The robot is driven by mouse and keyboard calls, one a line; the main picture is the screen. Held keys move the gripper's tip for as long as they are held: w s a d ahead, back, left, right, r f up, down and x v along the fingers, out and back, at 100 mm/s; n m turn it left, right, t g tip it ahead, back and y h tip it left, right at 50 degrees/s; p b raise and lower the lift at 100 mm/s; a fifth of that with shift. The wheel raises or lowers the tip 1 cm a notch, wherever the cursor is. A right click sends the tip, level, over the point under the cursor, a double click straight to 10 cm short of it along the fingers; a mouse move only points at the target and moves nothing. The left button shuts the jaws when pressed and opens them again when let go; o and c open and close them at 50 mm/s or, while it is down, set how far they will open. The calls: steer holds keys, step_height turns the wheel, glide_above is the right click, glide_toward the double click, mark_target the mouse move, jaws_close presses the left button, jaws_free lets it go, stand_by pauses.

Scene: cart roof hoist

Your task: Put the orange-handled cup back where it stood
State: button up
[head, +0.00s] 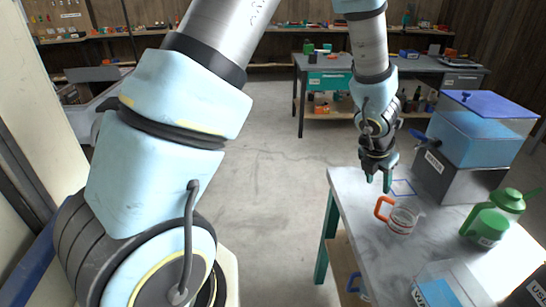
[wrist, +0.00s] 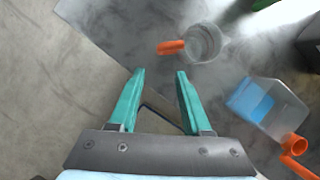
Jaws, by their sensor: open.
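The clear orange-handled cup (head: 403,221) stands upright on the marble-patterned table, its orange handle pointing left. It also shows in the wrist view (wrist: 206,43), ahead of my fingers and a little right. My gripper (head: 378,181) is open, pointing down above the table's far left part, apart from the cup. In the wrist view, nothing is between my fingertips (wrist: 160,73). A blue square outline (head: 411,194) is marked on the table behind the cup, partly hidden by my gripper; the cup stands outside it.
A clear container of blue liquid (head: 437,291) stands at the front of the table. A green jug (head: 487,228) is on the right. A grey block with a blue-lidded tank (head: 480,130) stands at the back right. The table's left edge is close to the cup.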

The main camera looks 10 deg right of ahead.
steer(key=w+a+r+n+t+y, duration=0.1)
steer(key=w+a+r+n, duration=0.15)
steer(key=a+n, duration=0.45)
steer(key=w+a+r+n+y, duration=0.1)
steer(key=w+a+r+n, duration=0.1)
steer(key=w+a+n, duration=0.4)
steer(key=w+a+r+n+t+y, duration=0.1)
steer(key=a+r+n, duration=0.1)
steer(key=a+n, duration=0.65)
steer(key=s+a+r+n+g, duration=0.1)
steer(key=s+a+n, duration=0.3)
steer(key=a+n, duration=0.5)
steer(key=s+a+r+n+g, duration=0.1)
steer(key=s+a+n, duration=0.3)
steer(key=a+n, duration=0.5)
steer(key=r+n, duration=0.1)
steer(key=n, duration=0.6)
steer(key=shift+s+r+g+y, duration=0.15)
steer(key=shift+r+g+y, duration=0.1)
steer(key=shift+g+y, duration=0.15)
steer(key=shift+f, duration=0.1)
steer(key=shift+f+b, duration=0.25)
steer(key=shift+b, duration=0.1)
